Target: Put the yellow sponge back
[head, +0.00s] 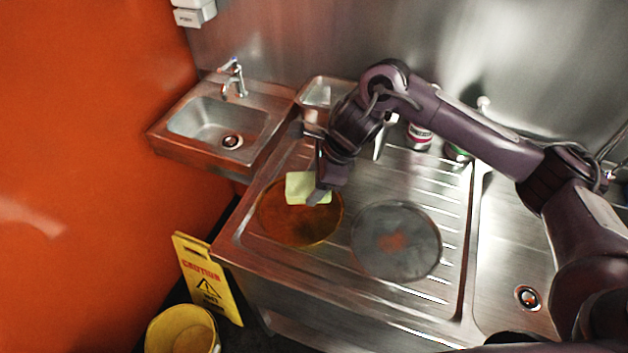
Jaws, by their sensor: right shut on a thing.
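The yellow sponge (300,187) is a pale yellow block in the head view, above the orange-brown round plate on the steel drainboard. My right gripper (316,190) is shut on the sponge, with the arm reaching in from the right. I cannot tell whether the sponge touches the plate below it. A small steel container (328,92) stands at the back of the drainboard, partly hidden by my right arm. My left gripper is not in view.
The orange-brown plate (290,232) and a grey round plate (396,242) lie on the ribbed drainboard (330,273). Bottles (419,136) stand at the back. A hand basin (215,122) is at left. A caution sign (207,280) and yellow bucket (183,332) stand on the floor.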

